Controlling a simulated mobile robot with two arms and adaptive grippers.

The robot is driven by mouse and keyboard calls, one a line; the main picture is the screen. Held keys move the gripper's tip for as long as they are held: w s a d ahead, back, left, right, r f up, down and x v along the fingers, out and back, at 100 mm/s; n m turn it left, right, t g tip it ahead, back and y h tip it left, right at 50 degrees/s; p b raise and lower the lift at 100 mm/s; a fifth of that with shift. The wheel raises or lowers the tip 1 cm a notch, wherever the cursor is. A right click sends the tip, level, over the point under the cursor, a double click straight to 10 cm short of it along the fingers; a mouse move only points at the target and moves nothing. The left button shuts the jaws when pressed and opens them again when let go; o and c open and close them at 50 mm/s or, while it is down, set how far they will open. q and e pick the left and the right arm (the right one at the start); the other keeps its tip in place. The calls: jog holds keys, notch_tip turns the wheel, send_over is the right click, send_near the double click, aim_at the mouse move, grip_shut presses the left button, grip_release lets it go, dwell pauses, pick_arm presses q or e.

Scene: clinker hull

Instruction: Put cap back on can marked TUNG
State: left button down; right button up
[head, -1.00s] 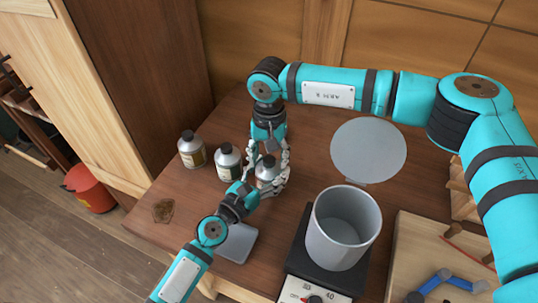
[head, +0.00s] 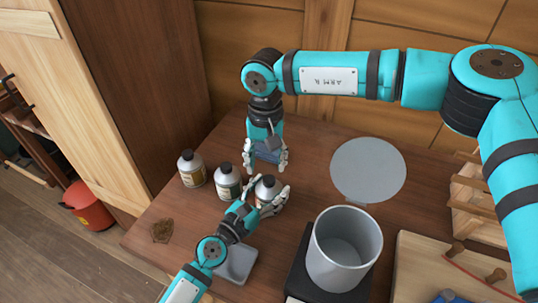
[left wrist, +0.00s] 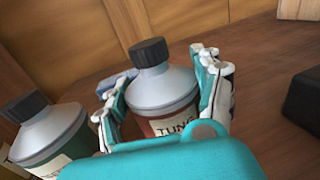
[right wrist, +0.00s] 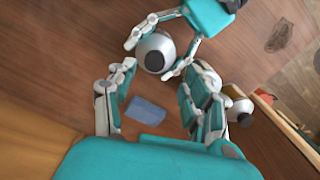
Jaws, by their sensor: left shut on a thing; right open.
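The can marked TUNG (left wrist: 176,105) stands upright on the bench, with a black cap (left wrist: 149,51) seated on its neck. No gap shows under the cap; whether it is tight I cannot tell. My left gripper (head: 270,193) is shut around the can's body, with fingers on both sides in the left wrist view (left wrist: 165,95). My right gripper (head: 266,165) is open and empty, just behind the can in the head view and apart from it. In the right wrist view the can (right wrist: 155,53) shows beyond its open fingers (right wrist: 155,80).
Two more capped cans (head: 191,169) (head: 227,182) stand left of the TUNG can. A blue block (right wrist: 146,111) lies near my right gripper. A grey pot (head: 344,249), a grey disc (head: 368,169) and a wooden rack (head: 468,194) are to the right. A brown rag (head: 161,231) lies front left.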

aim_at(269, 179)
jog(key=shift+w+d+r+n, duration=0.15)
jog(key=shift+w+r+n, duration=0.1)
jog(key=shift+r, duration=0.25)
jog(key=shift+w+d+r+n, duration=0.15)
jog(key=shift+r+n, duration=0.1)
jog(key=shift+r, duration=0.2)
jog(key=shift+f, duration=0.15)
jog(key=shift+f, duration=3.9)
